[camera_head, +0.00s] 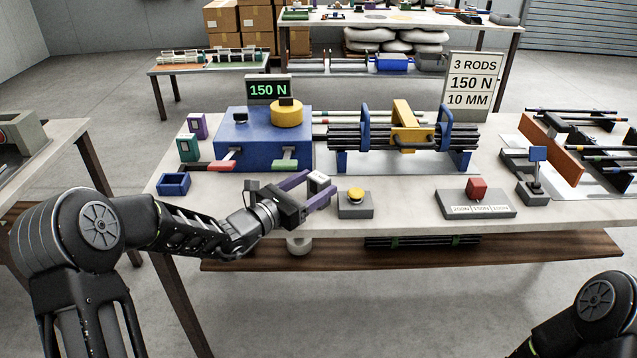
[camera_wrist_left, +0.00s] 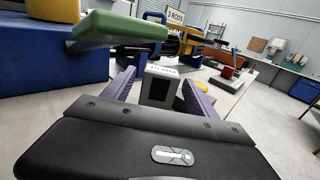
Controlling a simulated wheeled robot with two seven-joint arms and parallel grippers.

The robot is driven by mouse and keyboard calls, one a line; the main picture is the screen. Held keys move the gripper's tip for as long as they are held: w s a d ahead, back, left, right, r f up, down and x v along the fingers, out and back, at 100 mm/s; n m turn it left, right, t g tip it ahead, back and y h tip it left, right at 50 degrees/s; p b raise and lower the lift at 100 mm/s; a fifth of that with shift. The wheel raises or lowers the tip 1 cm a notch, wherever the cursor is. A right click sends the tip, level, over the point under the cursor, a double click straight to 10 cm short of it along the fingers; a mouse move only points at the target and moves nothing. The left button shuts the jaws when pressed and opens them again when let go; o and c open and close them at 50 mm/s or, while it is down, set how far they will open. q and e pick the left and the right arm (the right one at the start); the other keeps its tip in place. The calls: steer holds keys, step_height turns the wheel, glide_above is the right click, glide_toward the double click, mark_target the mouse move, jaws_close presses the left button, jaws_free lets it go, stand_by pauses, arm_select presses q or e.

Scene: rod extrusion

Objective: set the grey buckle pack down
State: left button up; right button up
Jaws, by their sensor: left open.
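The grey buckle pack (camera_head: 318,177) is a small pale box at the front of the light workbench (camera_head: 420,205), left of the yellow button. It also shows in the left wrist view (camera_wrist_left: 160,84), with a pale top and a dark front panel. My left gripper (camera_head: 320,182) is open, with its purple fingers on either side of the pack. Narrow gaps appear beside the pack in the wrist view. The pack's underside is hidden, so I cannot tell its contact with the bench. My right gripper is out of view.
A blue machine (camera_head: 262,143) with red and green levers stands behind the pack. A yellow button on a grey box (camera_head: 355,209) is close on the right. A blue tray (camera_head: 173,184) sits left. A rod bundle (camera_head: 345,137) lies in a blue cradle behind.

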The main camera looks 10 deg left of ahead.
arm_select(q)
steer(key=v, duration=1)
steer(key=shift+s+a, duration=0.1)
stand_by(1.2)
